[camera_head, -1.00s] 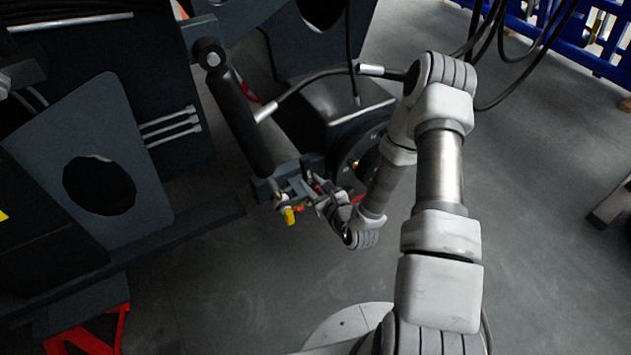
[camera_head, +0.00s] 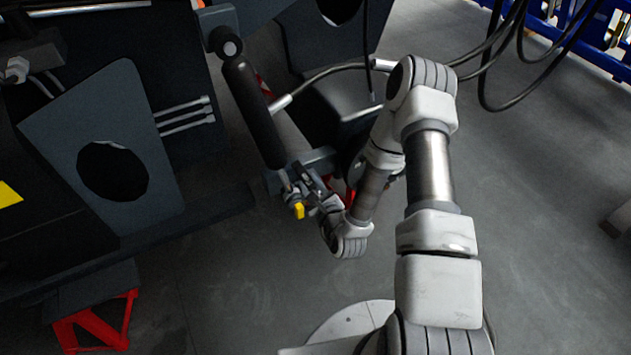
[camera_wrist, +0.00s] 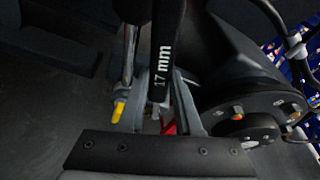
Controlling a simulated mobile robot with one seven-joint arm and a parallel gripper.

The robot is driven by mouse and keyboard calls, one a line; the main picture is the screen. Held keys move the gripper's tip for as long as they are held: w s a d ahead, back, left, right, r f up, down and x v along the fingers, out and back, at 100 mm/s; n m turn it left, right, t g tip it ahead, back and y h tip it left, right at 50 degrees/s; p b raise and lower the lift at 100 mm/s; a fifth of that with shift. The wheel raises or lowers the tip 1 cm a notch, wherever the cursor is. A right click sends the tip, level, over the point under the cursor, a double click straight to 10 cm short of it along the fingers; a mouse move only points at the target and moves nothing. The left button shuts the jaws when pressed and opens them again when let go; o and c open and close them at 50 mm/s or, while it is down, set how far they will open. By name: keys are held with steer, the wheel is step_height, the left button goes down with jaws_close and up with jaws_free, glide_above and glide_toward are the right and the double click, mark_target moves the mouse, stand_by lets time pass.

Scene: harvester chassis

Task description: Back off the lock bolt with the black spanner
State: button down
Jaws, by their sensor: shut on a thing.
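The black spanner (camera_wrist: 162,62), marked "17 mm", runs from the top middle of the wrist view down to my gripper (camera_wrist: 164,88). My gripper is shut on its near end. In the head view my gripper (camera_head: 318,198) is small and partly hidden by my wrist, beside the lower end of a black cylinder (camera_head: 252,112). A yellow-tipped part (camera_head: 299,211) sits just left of it, and shows in the wrist view too (camera_wrist: 118,111). The lock bolt cannot be made out, nor whether the spanner's far end touches it.
Dark chassis plates (camera_head: 105,165) with a round hole fill the left. A round hub (camera_wrist: 248,118) stands close on the right in the wrist view. A hose (camera_head: 330,72) passes above my forearm. Red stands (camera_head: 95,325) are low left. Grey floor is open at right.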

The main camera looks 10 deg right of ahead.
steer(key=shift+s+a+f+n+p, duration=0.15)
steer(key=shift+a+n+p, duration=0.15)
steer(key=shift+a+p, duration=0.2)
steer(key=shift+a, duration=0.1)
steer(key=shift+h+p, duration=0.3)
steer(key=shift+p, duration=0.6)
steer(key=shift+s+f, duration=0.1)
